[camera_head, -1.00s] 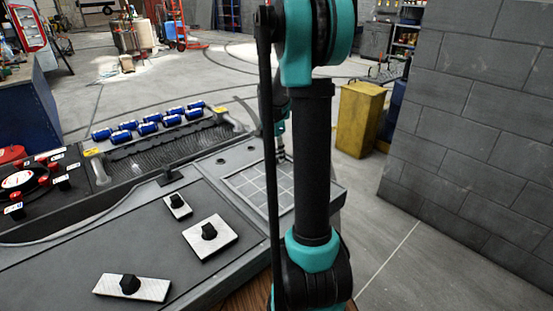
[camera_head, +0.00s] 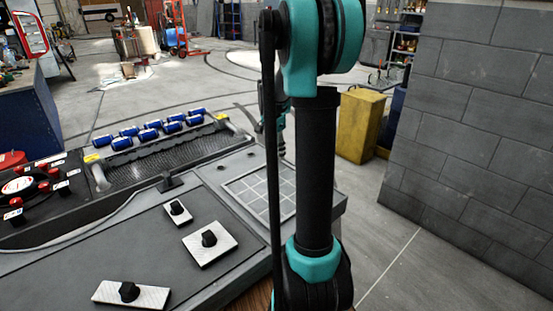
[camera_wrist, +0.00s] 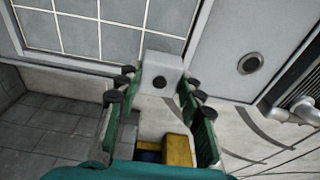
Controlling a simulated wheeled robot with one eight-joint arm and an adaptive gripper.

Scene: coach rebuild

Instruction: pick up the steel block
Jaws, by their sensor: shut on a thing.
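The steel block (camera_wrist: 161,72) is a pale grey block with a dark round spot on its near face, seen in the wrist view. My gripper (camera_wrist: 158,85) has its dark fingertips closed on the block's two sides. The block overlaps the lower edge of a gridded panel (camera_wrist: 75,35) in that view; I cannot tell whether it touches the surface beneath. In the head view my arm covers most of the gripper, and I cannot make out the block there.
Three metal plates with black knobs, one of them (camera_head: 222,250), lie on the grey bench (camera_head: 90,262). A yellow bin (camera_head: 358,125) and a block wall (camera_head: 470,140) are to the right.

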